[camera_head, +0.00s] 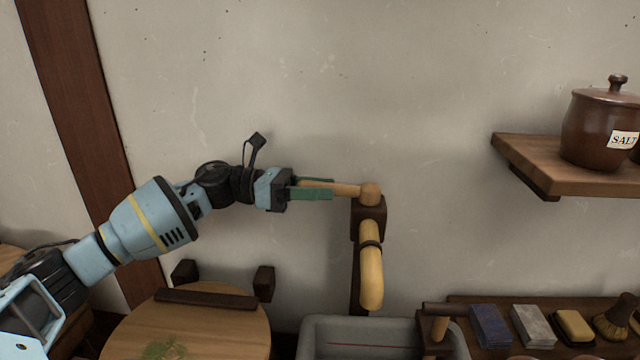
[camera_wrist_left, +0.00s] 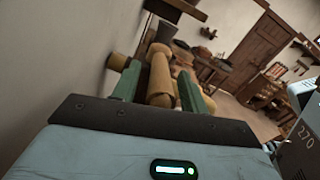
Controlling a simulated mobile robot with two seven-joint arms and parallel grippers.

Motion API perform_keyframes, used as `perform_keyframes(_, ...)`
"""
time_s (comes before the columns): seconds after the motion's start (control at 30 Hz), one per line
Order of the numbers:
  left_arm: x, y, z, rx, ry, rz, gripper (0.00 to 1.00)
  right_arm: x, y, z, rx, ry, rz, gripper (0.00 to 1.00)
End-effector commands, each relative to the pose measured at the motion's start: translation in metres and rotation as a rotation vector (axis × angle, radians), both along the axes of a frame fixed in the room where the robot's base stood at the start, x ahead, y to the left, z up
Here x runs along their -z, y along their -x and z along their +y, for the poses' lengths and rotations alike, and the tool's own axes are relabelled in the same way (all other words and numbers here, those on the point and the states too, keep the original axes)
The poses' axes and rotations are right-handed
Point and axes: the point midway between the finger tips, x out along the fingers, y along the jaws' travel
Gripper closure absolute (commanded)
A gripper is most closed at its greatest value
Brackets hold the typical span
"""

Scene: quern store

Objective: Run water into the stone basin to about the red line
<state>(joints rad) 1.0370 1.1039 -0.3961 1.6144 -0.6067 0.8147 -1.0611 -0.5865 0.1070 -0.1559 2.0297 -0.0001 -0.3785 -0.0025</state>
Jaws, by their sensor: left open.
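The wooden tap has a lever (camera_head: 345,189) pointing left and a yellow spout (camera_head: 371,280) hanging down over the stone basin (camera_head: 312,335). No water shows below the spout. The grey basin is cut off by the bottom edge; a faint reddish line shows on its inner wall, but its floor and any water level are hidden. My left gripper (camera_head: 312,189) is open, its green fingers on either side of the lever's free end. In the left wrist view the lever (camera_wrist_left: 160,78) lies between the two fingers; I cannot tell whether they touch it. My right gripper is out of view.
A round wooden lid or board (camera_head: 225,325) stands left of the basin. To the right, a low shelf holds a blue stack (camera_head: 490,326), a grey block (camera_head: 533,325), soap (camera_head: 574,326) and a brush (camera_head: 616,317). A salt jar (camera_head: 596,125) stands on an upper shelf (camera_head: 530,165).

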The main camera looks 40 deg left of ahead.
Motion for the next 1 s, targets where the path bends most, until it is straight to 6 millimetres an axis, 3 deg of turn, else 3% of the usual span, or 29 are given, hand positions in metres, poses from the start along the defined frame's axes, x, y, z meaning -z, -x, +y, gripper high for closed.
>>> perform_keyframes(0.37, 0.0006, -0.0032, -0.0053, 0.0, -0.001, 0.001, 0.56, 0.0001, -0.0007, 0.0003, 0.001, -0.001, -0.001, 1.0)
perform_keyframes(0.7, 0.0004, -0.003, -0.0051, 0.0, -0.001, 0.0, 1.0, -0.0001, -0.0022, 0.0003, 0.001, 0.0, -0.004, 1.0)
perform_keyframes(1.0, 0.0002, -0.0033, -0.0056, -0.001, -0.002, 0.0, 1.0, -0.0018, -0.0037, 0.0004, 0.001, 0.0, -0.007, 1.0)
